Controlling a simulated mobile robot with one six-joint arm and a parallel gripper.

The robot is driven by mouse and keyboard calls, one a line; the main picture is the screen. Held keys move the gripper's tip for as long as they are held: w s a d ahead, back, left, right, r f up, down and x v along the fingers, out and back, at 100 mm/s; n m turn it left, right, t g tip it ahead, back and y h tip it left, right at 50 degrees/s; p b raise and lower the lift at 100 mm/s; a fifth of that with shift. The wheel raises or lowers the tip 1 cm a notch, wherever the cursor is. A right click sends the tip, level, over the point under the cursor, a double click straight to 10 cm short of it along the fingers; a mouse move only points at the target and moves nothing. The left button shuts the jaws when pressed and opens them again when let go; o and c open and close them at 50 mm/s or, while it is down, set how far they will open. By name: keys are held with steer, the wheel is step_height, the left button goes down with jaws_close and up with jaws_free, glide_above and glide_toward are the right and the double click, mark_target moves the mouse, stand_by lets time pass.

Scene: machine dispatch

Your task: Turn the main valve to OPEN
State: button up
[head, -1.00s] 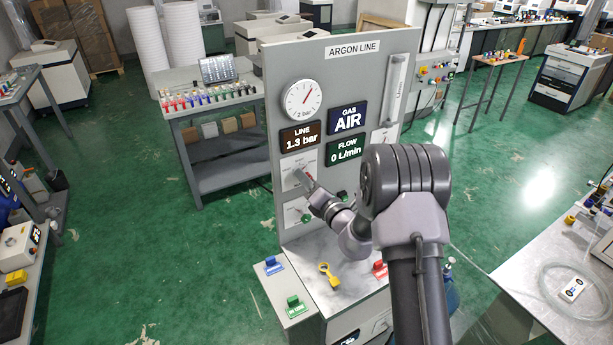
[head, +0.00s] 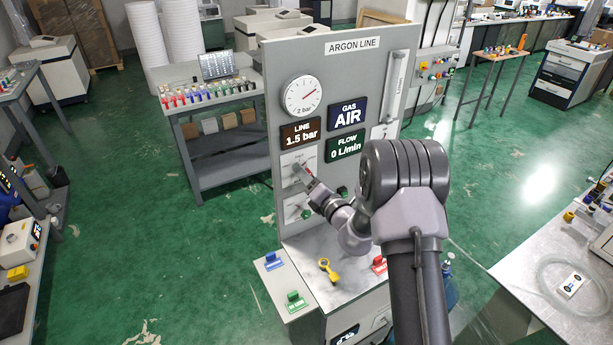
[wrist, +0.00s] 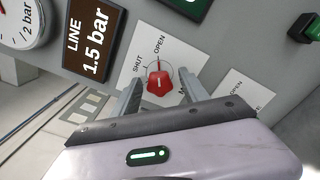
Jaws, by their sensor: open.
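The main valve is a red knob (wrist: 159,82) on a white plate marked SHUT and OPEN in the wrist view. A pointer line at the knob runs up towards the OPEN mark. My gripper (wrist: 160,92) is open, with one finger on each side of the knob; I cannot tell whether they touch it. In the head view my gripper (head: 303,175) is at the valve plate (head: 288,159) on the grey ARGON LINE panel (head: 275,70), and mostly hides the knob. The LINE display (head: 301,132) reads 1.5 bar.
The round gauge (head: 302,96) is above the valve. The GAS display (head: 347,114) reads AIR and the FLOW display (head: 345,146) reads 0 L/min. A second valve plate (wrist: 246,98) is beside the first. Blue (head: 274,261), green (head: 295,302), yellow (head: 327,268) and red (head: 379,264) items lie below.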

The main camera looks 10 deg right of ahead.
steer(key=b+v, duration=0.1)
steer(key=v, duration=1.6)
steer(key=shift+s, duration=0.2)
